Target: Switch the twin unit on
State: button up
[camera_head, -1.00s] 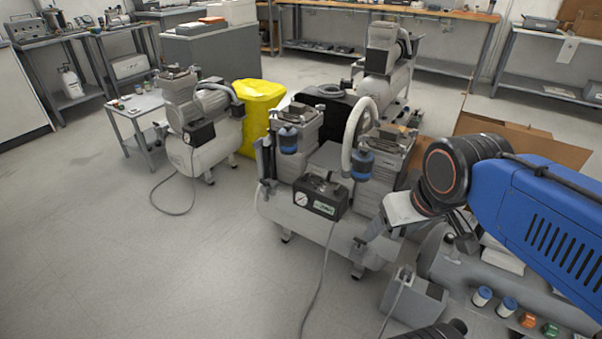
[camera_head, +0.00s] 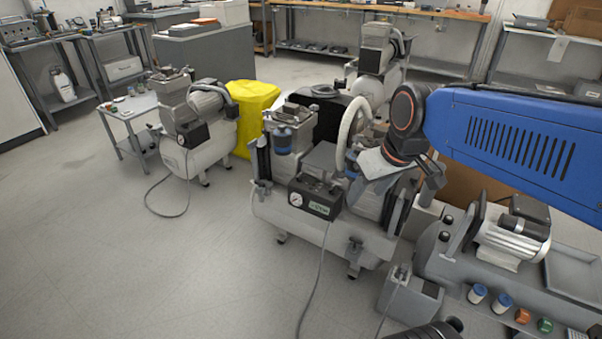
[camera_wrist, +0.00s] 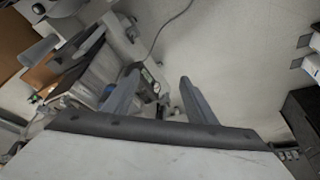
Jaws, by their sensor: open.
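The twin unit, a pale compressor with two motor heads on one tank (camera_head: 290,225), stands in the middle of the head view. Its black control box (camera_head: 314,198) with a round white gauge is on the front. The right head is partly hidden behind my gripper and arm. My gripper (camera_head: 372,205) is open and empty, in front of the right head and to the right of the box in the picture. In the wrist view the two fingers (camera_wrist: 159,76) are spread apart, with the unit's side and a small gauge (camera_wrist: 157,87) beyond them. The switch itself is too small to tell.
A single compressor (camera_head: 205,135) stands left, beside a yellow cover (camera_head: 252,105). Another compressor (camera_head: 376,65) is behind. A cable (camera_head: 315,285) hangs in front. The floor at left is clear.

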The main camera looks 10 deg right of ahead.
jog(key=w+a+n+y, duration=0.1)
jog(key=w+n, duration=0.2)
jog(key=w, duration=1.5)
jog(key=n+g+y, duration=0.1)
jog(key=n, duration=0.3)
send_near(300, 174)
jog(key=x, duration=0.8)
jog(key=shift+a+f, duration=0.1)
jog(key=c, duration=1.1)
